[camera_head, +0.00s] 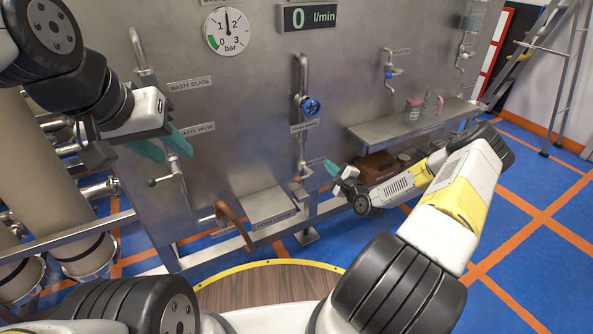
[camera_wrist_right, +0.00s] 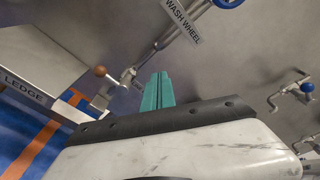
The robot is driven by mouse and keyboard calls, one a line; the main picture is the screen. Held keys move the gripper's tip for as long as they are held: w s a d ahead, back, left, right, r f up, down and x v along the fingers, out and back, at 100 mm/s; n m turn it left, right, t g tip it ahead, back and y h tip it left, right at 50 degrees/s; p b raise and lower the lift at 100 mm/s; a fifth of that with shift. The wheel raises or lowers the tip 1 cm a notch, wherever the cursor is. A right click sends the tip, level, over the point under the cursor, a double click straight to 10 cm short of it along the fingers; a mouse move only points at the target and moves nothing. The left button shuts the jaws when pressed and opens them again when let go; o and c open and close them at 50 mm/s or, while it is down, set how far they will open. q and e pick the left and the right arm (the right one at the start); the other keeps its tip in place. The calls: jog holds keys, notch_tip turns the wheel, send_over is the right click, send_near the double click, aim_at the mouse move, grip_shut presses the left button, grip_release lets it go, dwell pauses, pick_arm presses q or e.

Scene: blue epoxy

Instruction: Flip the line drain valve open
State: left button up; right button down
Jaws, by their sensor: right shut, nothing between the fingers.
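The drain valve (camera_head: 304,171) is a small metal valve low on the vertical pipe below the blue wash wheel (camera_head: 311,107). Its label is too small to read. In the right wrist view the valve (camera_wrist_right: 128,76) has a short lever ending in an orange-brown ball knob (camera_wrist_right: 100,71), pointing left, across the pipe. My right gripper (camera_head: 332,168) is just right of the valve, shut and empty. In the wrist view its teal fingers (camera_wrist_right: 158,92) are together, right of the valve, with no clear contact. My left gripper (camera_head: 162,146) is open and empty near the waste valve pipe.
A ledge (camera_head: 268,205) juts from the steel panel left of the valve. A shelf (camera_head: 415,122) with a pink-topped jar (camera_head: 413,108) is to the right, with brown boxes (camera_head: 376,166) under it. A curved brown handle (camera_head: 233,225) sits lower left. Blue floor is open at right.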

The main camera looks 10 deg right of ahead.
jog(key=s+a+f+m, duration=0.1)
jog(key=a+f+m, duration=0.1)
jog(key=f, duration=0.6)
jog(key=s+a+f+m+g, duration=0.1)
jog(key=a+f+m, duration=0.1)
jog(key=f, duration=0.5)
jog(key=shift+a+f+m+h, duration=0.3)
jog(key=shift+f+m+h, duration=0.1)
jog(key=shift+m, duration=0.4)
jog(key=shift+w, duration=0.15)
jog(key=x, duration=1)
jog(key=shift+s+a+r, duration=0.25)
jog(key=shift+a+r, duration=0.05)
jog(key=shift+r, duration=0.25)
jog(key=shift+s+a+r, duration=0.2)
jog(key=shift+a+r, duration=0.1)
jog(key=shift+r, duration=0.25)
jog(key=shift+s+a+r, duration=0.25)
jog(key=shift+a+r, duration=0.05)
jog(key=shift+r, duration=0.25)
